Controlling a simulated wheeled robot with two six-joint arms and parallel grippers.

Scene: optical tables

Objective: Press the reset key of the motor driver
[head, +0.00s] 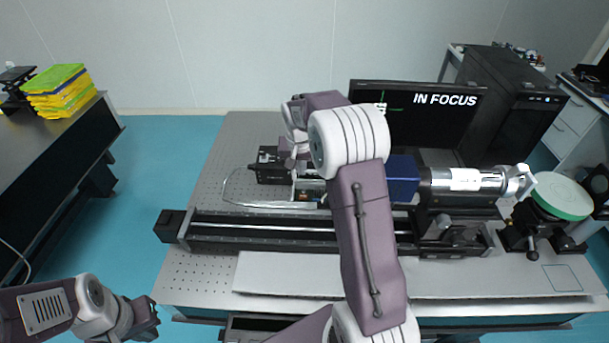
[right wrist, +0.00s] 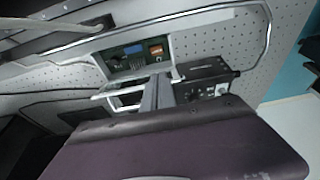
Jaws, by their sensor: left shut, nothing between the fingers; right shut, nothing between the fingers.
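The motor driver (right wrist: 140,58) shows in the right wrist view as a light-framed unit with a blue display, a small orange-lit display and dark keys. In the head view the driver (head: 308,193) is small and partly hidden by my right arm. My right gripper (right wrist: 159,80) is shut and empty, its fingertips in front of the driver's panel. I cannot tell whether they touch it, and the reset key cannot be made out. My left gripper (head: 150,318) is shut and empty at the lower left, off the table and far from the driver.
A black box (right wrist: 207,78) with knobs stands beside the driver. A long dark rail (head: 270,230) crosses the perforated table (head: 205,275). A blue-and-silver cylinder assembly (head: 455,180) and a monitor (head: 425,125) reading "IN FOCUS" stand right of my right arm. Loose cables run around the driver.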

